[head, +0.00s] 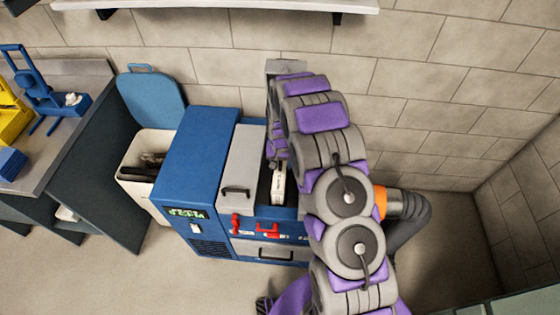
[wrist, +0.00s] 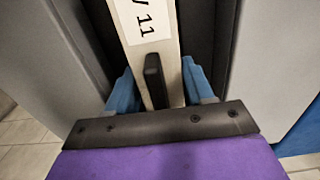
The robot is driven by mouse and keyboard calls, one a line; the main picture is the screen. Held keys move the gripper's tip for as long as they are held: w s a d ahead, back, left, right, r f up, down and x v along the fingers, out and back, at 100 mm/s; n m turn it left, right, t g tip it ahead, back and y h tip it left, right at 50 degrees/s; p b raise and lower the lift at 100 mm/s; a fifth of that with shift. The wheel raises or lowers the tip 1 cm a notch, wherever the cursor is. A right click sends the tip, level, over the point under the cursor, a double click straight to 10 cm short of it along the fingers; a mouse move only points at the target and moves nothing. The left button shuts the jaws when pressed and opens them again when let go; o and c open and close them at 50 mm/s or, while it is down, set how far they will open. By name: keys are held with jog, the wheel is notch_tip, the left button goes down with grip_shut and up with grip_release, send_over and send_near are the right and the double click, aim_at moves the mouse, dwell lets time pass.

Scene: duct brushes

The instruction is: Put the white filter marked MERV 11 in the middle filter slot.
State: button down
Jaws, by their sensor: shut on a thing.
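The white filter (wrist: 170,62) is in my gripper (wrist: 160,88), and its label shows "11" with the rest cut off by the frame. The blue fingers close around the filter's dark handle. In the head view the filter (head: 278,187) is upright in the open top of the blue machine (head: 200,170), in a dark opening beside a grey lid. My arm comes down over the machine from the right and hides much of that opening. I cannot tell which slot the filter lines up with or how deep it sits.
A grey panel with a handle (head: 241,165) is left of the opening. Red latches (head: 268,230) are on the machine's front. A white bin (head: 145,178) with dark things stands left of it. An orange-collared duct (head: 398,203) is at the right, and a shelf (head: 230,4) is overhead.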

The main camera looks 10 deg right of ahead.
notch_tip(320, 180, down, 7)
jog(key=s, duration=0.2)
jog(key=shift+s+b, duration=0.15)
jog(key=shift+b, duration=0.2)
dwell(0.5)
jog(key=shift+c, duration=2.1)
grip_release()
jog(key=shift+s+a+r, duration=0.1)
jog(key=shift+w+r, duration=0.25)
jog(key=shift+r, duration=0.3)
jog(key=shift+o, duration=0.4)
jog(key=r+p, duration=0.1)
jog(key=r, duration=0.5)
jog(key=r+p, duration=0.1)
jog(key=r, duration=0.5)
jog(key=w+r+p, duration=0.1)
jog(key=r, duration=0.5)
jog(key=shift+w+a+p, duration=0.1)
jog(key=shift+p, duration=0.25)
notch_tip(320, 180, up, 6)
jog(key=shift+f+p, duration=0.1)
jog(key=shift+p, duration=0.75)
